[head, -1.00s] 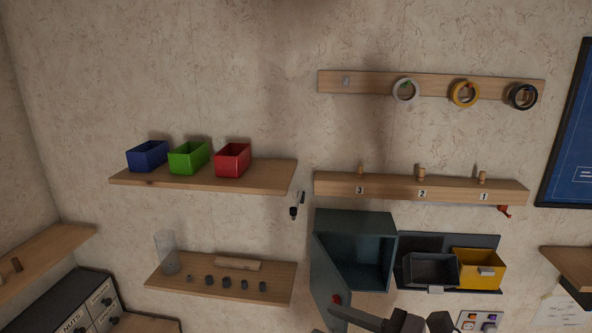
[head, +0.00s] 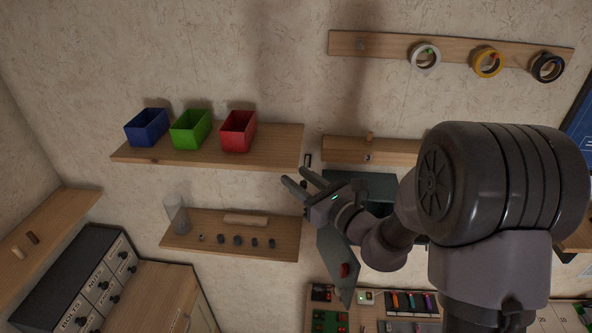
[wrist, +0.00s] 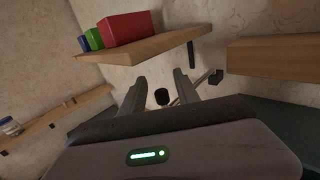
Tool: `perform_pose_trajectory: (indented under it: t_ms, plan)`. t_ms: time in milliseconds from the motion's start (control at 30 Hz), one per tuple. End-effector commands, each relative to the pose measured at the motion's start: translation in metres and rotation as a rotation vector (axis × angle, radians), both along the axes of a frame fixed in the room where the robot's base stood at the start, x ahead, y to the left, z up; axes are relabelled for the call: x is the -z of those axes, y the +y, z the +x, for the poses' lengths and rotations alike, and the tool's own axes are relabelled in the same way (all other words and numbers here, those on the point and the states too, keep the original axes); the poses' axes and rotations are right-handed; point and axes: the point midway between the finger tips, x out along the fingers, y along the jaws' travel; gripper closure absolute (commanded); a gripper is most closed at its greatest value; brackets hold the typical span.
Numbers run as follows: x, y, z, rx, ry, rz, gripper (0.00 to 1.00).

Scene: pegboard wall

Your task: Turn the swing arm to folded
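The swing arm shows in the wrist view as a thin rod (wrist: 195,87) running from a dark wall bracket (wrist: 216,76) towards a black knob (wrist: 162,97). The knob appears between my gripper's two fingers, beyond their tips; I see no contact. In the head view, my gripper (head: 295,176) is open and reaches up-left, just below the dark wall fitting (head: 307,160) right of the bin shelf. My fingers partly hide the swing arm there. In the wrist view, the fingers of my gripper (wrist: 158,80) are apart with nothing held.
A shelf (head: 280,142) with blue, green and red bins is left of the gripper. A lower shelf (head: 285,238) holds a glass and small knobs. A peg rail (head: 345,150) is on the right. A cabinet door (head: 338,265) hangs open below my wrist.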

Motion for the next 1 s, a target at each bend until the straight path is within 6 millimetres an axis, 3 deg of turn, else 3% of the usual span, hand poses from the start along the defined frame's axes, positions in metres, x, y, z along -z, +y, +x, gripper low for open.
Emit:
perform_pose_trajectory:
  t_ms: [400, 600, 1000]
  plan:
    - [0.0004, 0.0084, 0.0088, 0.0, 0.0, 0.0, 0.64]
    - [0.0002, 0.0083, 0.0087, 0.0, 0.0, 0.0, 1.0]
    - [0.0002, 0.008, 0.0087, 0.0, 0.0, 0.0, 1.0]
